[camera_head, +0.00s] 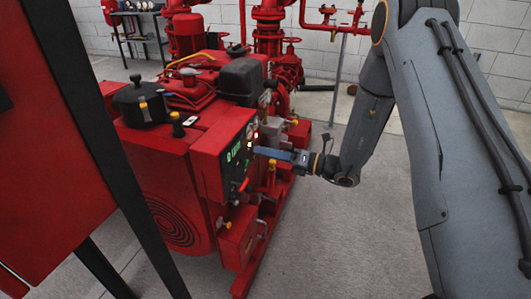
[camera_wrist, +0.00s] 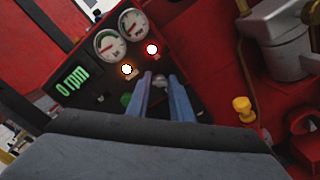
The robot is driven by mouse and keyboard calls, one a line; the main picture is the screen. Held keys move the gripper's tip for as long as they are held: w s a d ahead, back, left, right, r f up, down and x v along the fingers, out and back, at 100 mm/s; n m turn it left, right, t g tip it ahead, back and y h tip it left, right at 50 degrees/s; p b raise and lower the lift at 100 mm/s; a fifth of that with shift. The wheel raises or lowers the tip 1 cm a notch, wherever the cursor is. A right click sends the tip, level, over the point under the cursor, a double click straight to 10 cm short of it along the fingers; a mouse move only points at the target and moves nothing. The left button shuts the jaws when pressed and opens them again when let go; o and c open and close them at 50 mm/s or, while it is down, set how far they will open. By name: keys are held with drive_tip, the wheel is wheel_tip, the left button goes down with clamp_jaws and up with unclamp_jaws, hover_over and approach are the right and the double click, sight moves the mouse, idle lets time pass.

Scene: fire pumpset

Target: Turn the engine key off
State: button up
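The engine's control panel (camera_head: 236,158) is on the red pump engine in the head view. It also shows in the wrist view (camera_wrist: 88,98) with a lit "0 rpm" display. A small silver round part (camera_wrist: 160,81), which looks like the engine key switch, shows between my fingertips. Its exact turn angle is too small to tell. My gripper (camera_head: 266,152) reaches the panel from the right. In the wrist view my gripper (camera_wrist: 161,78) has its two blue fingers apart, one on each side of the silver part. I cannot tell whether they touch it.
Two round gauges (camera_wrist: 120,34), a lit yellow lamp (camera_wrist: 127,70) and a lit red lamp (camera_wrist: 152,49) sit near the fingers. A green knob (camera_wrist: 127,99) is just left of them. A yellow knob (camera_wrist: 242,104) stands at right. A red cabinet (camera_head: 45,150) fills the head view's left.

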clamp_jaws()
drive_tip(key=shift+n, duration=0.3)
drive_tip(key=n+p, duration=0.2)
drive_tip(key=n, duration=0.6)
drive_tip(key=shift+n, duration=0.3)
drive_tip(key=o, duration=0.8)
unclamp_jaws()
drive_tip(key=shift+c, duration=0.2)
